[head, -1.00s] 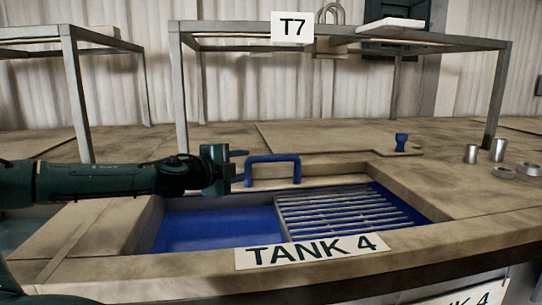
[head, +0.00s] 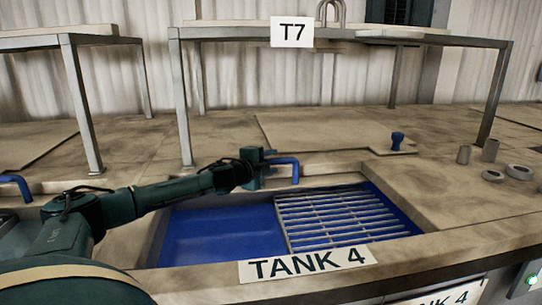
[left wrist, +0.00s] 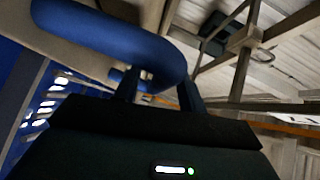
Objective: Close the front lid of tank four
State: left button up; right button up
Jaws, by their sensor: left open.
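Tank four is open at the front, with a blue interior (head: 210,235) and a metal grate (head: 340,215) on its right side. The front lid appears as a pale strip (head: 325,171) standing up along the back of the opening. Its blue handle (head: 287,161) is at the strip's left part. My left gripper (head: 268,162) is open at the left end of the handle and hides part of it. In the left wrist view the thick blue handle (left wrist: 120,40) passes close by the open fingers (left wrist: 160,93); I cannot tell whether they touch it. My right gripper is not in view.
A metal frame with a T7 sign (head: 291,31) stands behind the tank. A flat closed lid (head: 330,131) with a blue knob (head: 397,140) lies behind the opening. Metal cylinders (head: 490,150) and rings (head: 519,172) lie at right. A TANK 4 sign (head: 307,264) is on the front rim.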

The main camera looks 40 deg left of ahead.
pick_arm(q)
jog(key=shift+w+f, duration=0.1)
jog(key=shift+w, duration=0.2)
jog(key=shift+c, duration=0.3)
grip_shut()
